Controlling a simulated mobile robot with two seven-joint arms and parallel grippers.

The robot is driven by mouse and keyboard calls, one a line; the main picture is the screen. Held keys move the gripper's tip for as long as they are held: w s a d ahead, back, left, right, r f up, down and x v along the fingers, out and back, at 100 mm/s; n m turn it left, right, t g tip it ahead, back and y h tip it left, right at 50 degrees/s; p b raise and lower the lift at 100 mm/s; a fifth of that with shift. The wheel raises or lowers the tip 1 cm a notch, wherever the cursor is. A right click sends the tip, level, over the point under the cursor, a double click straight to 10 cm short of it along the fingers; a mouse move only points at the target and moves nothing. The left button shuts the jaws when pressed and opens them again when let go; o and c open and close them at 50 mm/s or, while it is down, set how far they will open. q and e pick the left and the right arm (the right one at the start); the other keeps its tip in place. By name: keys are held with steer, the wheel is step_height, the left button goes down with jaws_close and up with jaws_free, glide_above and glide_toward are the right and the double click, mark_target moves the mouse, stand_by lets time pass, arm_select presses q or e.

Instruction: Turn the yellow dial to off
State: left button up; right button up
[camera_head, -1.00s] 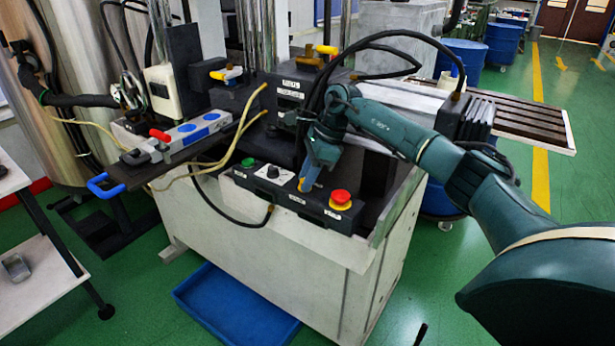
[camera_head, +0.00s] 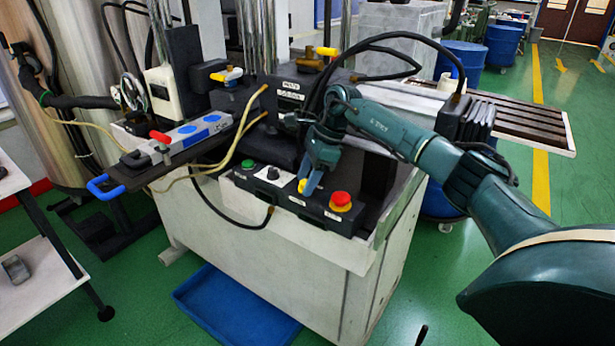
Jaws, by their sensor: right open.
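The yellow dial (camera_head: 302,185) shows as a small yellow patch on the black control panel (camera_head: 322,217), between the green button (camera_head: 248,163) and the red button on its yellow base (camera_head: 340,201). My right gripper (camera_head: 311,186) reaches down from above at the dial. Its jaws are open, and its blue-green fingers cover part of the dial. Whether a finger touches the dial, and which way the dial points, I cannot tell. A small dark knob (camera_head: 273,173) is left of the dial. My left gripper is not in view.
A black cable loops over my right wrist. A machine block with white labels (camera_head: 290,85) stands just behind the panel. A tool with a blue handle (camera_head: 105,187) and a red lever (camera_head: 160,136) lies at left. A blue tray (camera_head: 235,305) is on the floor.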

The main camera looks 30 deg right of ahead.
steer(key=shift+r, duration=0.1)
steer(key=v, duration=1.3)
